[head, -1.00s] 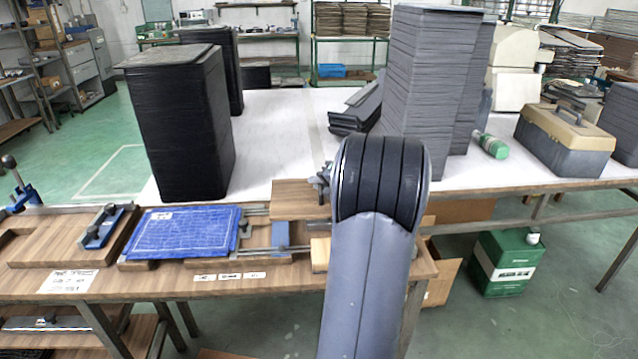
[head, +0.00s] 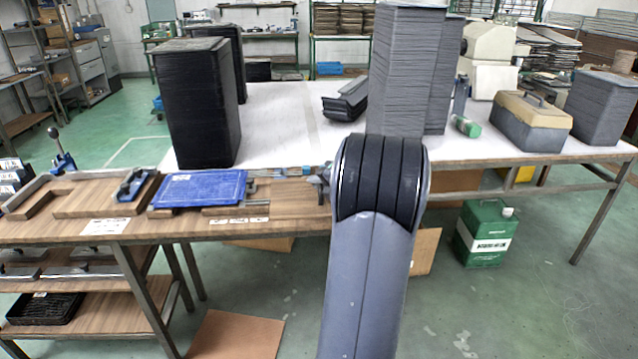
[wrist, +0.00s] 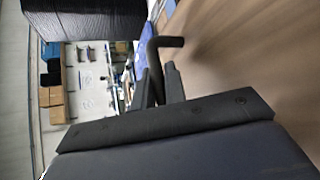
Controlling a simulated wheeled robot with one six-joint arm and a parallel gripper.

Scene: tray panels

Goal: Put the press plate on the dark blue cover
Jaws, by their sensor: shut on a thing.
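A blue cover (head: 200,188) with a pale label and grid lines lies flat on the wooden work board, left of my arm in the head view. In the wrist view my gripper (wrist: 157,86) is shut on a dark bent handle, which I take to be part of the press plate (wrist: 154,58). The rest of the plate cannot be made out. In the head view my own arm hides most of the gripper. The gripper is right of the blue cover, close to the wooden surface.
A blue clamp (head: 131,186) stands left of the cover on the board. A black stack (head: 200,110) stands behind it, and a tall grey stack (head: 405,75) behind my arm. A toolbox (head: 532,125) is at right. Bare wood (head: 285,193) lies between cover and arm.

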